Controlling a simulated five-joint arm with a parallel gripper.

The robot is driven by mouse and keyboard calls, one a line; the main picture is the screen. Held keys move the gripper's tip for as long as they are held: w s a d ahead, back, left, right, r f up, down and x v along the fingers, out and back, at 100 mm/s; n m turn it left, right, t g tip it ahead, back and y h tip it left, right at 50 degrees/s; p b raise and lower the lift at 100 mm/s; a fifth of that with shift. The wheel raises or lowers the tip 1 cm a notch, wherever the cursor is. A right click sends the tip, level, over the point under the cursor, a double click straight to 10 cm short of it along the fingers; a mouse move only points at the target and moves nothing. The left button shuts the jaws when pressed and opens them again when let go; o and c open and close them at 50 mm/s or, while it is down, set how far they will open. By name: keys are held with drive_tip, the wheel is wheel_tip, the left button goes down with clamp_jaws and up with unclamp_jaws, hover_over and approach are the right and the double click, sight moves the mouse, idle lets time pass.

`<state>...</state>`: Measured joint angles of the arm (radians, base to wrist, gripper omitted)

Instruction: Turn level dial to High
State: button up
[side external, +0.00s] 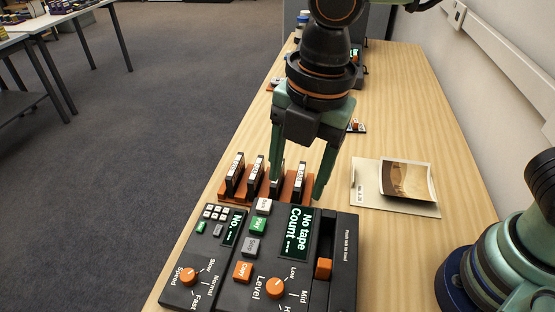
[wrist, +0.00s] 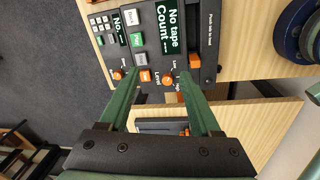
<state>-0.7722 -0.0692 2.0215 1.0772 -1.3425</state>
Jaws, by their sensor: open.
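The level dial (side external: 277,288) is a round orange knob on the black tape device, with Low, Mid and a partly cut-off High printed around it. I cannot make out its pointer. In the wrist view the level dial (wrist: 168,81) shows between my fingers, near the right fingertip. My gripper (side external: 298,190) is open and empty, pointing down over the cassette rack behind the device, apart from the dial. In the wrist view my gripper (wrist: 160,77) has its two green fingers spread wide.
A rack (side external: 308,193) holds several dark cassettes. A photo on card (side external: 405,182) lies right.

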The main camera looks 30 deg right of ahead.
sight(275, 286)
drive_tip(key=s+a+f+n, duration=0.3)
drive_tip(key=s+a+n, duration=0.2)
drive_tip(key=a+n, duration=0.2)
drive_tip(key=shift+g+h, duration=0.4)
wheel_tip(275, 286, down, 12)
drive_tip(key=shift+s+r, duration=0.1)
drive_tip(key=shift+r, duration=0.05)
clamp_jaws()
